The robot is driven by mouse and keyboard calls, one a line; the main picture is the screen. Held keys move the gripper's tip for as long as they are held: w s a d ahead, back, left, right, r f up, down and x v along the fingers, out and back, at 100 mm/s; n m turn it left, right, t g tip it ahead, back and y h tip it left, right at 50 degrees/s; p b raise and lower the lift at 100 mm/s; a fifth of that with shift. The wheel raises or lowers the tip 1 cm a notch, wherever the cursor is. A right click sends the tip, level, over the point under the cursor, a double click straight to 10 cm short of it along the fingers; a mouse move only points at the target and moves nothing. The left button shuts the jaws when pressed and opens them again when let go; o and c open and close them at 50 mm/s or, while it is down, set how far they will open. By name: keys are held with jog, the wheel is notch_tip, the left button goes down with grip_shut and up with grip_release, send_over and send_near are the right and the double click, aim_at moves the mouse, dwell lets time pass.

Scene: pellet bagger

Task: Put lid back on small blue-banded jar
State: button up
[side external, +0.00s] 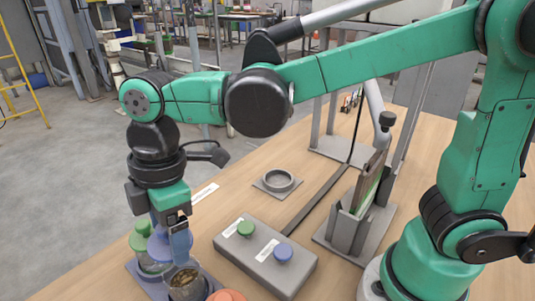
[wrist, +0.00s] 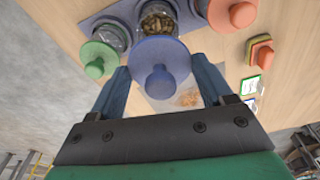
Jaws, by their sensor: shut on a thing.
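My gripper (side external: 178,238) is low over the jars at the lower left of the side view. In the wrist view, my gripper (wrist: 160,68) has its two blue fingers on either side of the round blue lid (wrist: 157,62) with its knob, and is shut on it. The blue lid (side external: 160,246) is partly hidden by my fingers in the side view. An open clear jar (side external: 185,281) with brown pellets stands beside the lid. In the wrist view this jar (wrist: 157,17) is partly covered by the lid; I cannot tell its band colour or whether they touch.
A green-lidded jar (side external: 143,237) stands close to my gripper, and an orange lid (side external: 228,295) is at the bottom edge. A grey box (side external: 262,268) with green and blue knobs, a round grey dish (side external: 278,181) and an upright holder (side external: 350,222) stand to the right.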

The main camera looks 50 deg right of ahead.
jog(key=shift+f, duration=2.6)
jog(key=shift+f, duration=0.2)
jog(key=o, duration=1.2)
jog(key=shift+c, duration=0.2)
jog(key=shift+r, duration=0.1)
jog(key=shift+r, duration=3.45)
